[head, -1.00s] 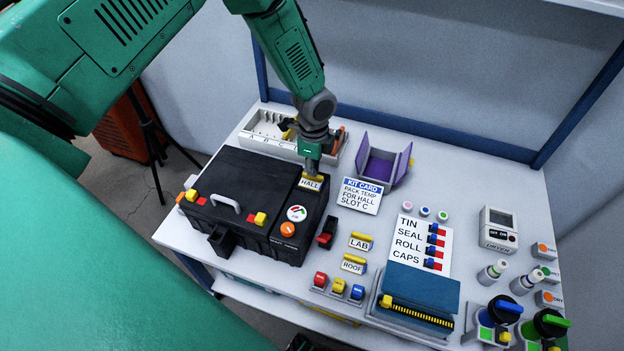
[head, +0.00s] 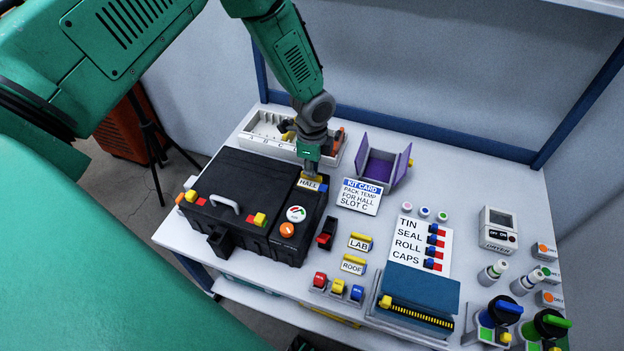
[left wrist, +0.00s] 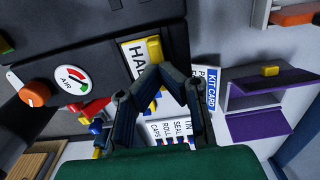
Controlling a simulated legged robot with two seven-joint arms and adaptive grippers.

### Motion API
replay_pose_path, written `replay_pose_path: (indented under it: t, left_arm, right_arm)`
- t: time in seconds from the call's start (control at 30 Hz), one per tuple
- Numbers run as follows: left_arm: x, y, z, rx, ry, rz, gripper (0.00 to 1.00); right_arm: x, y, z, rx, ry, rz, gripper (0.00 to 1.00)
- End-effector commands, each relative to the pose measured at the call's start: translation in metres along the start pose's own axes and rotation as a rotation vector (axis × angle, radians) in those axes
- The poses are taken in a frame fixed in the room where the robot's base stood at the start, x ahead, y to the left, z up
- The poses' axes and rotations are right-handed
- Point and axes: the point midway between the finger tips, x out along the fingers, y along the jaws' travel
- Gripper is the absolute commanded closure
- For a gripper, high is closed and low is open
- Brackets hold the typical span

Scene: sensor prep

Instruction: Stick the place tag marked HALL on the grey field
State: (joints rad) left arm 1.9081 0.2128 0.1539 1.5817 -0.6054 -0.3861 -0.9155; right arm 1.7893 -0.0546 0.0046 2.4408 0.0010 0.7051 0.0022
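The HALL tag (head: 310,184) is a white plate with a yellow grip bar. It lies at the far right corner of the black case's lid, and its lettering shows in the left wrist view (left wrist: 134,58). My left gripper (head: 311,171) is directly above it. In the left wrist view, the fingertips (left wrist: 162,70) come together at the yellow bar and appear shut on it. The fingers cover part of the tag, and I cannot make out the grey field's edges beneath it. My right gripper is not in view.
The black case (head: 250,185) has a handle, yellow latches and an AIR dial (head: 296,213). LAB (head: 360,242) and ROOF (head: 354,265) tags lie to its right. The kit card (head: 360,196), purple holder (head: 382,168) and slotted tray (head: 262,136) stand near the left arm.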

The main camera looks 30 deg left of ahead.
Motion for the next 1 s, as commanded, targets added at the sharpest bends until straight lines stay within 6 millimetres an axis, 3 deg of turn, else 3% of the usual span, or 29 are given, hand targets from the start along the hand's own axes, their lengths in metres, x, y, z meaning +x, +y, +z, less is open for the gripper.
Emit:
replay_pose_path:
  t: [0.17, 1.0]
  left_arm:
    - [-0.003, 0.002, 0.000, 0.001, 0.000, 0.005, 1.00]
    - [-0.070, 0.001, 0.000, 0.000, 0.001, 0.001, 1.00]
  right_arm:
    - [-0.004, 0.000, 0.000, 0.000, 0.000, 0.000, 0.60]
    - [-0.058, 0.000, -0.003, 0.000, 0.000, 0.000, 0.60]
